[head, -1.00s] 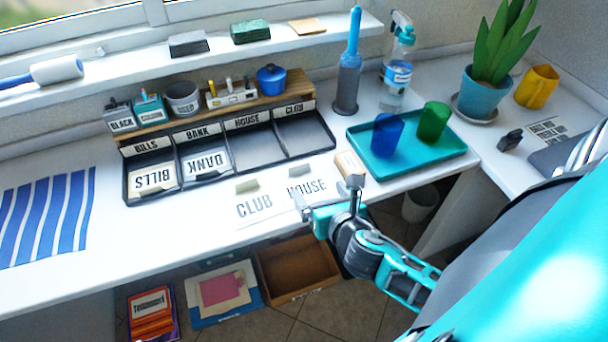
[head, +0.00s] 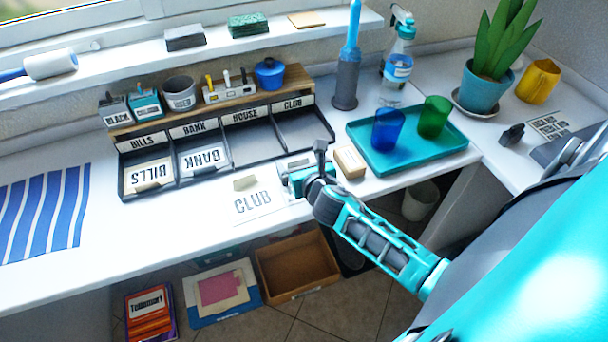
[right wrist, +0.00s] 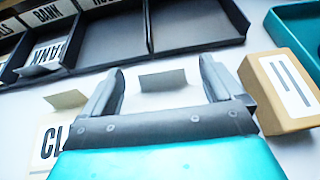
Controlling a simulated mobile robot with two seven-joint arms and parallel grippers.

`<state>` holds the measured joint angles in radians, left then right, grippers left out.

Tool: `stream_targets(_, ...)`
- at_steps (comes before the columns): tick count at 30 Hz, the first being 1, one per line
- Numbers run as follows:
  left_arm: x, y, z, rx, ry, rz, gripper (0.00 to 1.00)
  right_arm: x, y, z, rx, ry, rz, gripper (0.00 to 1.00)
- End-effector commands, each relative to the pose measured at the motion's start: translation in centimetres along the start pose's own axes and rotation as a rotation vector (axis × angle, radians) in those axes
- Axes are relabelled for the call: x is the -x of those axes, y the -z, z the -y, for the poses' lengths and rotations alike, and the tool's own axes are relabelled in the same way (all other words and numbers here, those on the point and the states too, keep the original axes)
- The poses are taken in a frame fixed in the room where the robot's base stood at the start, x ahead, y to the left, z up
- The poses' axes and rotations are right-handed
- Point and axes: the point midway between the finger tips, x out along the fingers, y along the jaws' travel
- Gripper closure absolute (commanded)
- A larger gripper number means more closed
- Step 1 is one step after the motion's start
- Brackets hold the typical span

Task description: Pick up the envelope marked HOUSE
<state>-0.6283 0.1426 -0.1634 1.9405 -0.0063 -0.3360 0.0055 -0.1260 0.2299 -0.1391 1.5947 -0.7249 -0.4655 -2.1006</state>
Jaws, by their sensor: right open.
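The envelope marked HOUSE lies on the white desk, mostly hidden under my right gripper (head: 300,172) in the head view. The fingers are open and hold nothing. The HOUSE lettering is covered by my gripper in both current views. The envelope marked CLUB (head: 253,204) lies just to the left, with its own raised tab (right wrist: 66,98). My left gripper is not in view.
The black sorter tray (head: 228,167) has slots labelled BILLS, BANK, HOUSE and CLUB; envelopes lie in the BILLS and BANK slots. A tan box (head: 350,163) stands close to the right of my gripper. A teal tray (head: 415,150) with two cups lies beyond it.

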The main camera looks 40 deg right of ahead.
Motion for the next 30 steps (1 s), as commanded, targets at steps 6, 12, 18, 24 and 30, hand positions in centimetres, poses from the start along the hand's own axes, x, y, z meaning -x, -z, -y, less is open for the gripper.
stream_targets(6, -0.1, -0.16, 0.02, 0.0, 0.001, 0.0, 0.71, -0.89, -0.01, 0.0, 0.0, -0.001, 0.0, 0.06)
stream_targets(12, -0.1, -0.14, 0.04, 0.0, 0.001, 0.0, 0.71, -0.84, 0.0, 0.0, 0.0, -0.001, 0.0, 0.14)
stream_targets(18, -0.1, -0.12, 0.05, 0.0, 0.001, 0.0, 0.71, -0.83, 0.0, 0.0, 0.0, -0.001, 0.0, 0.33)
stream_targets(24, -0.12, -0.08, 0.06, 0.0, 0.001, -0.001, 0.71, -0.82, 0.01, 0.0, 0.0, -0.001, 0.0, 0.52)
stream_targets(30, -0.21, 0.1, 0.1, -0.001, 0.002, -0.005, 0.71, -0.82, 0.01, 0.0, 0.0, -0.001, 0.0, 0.66)
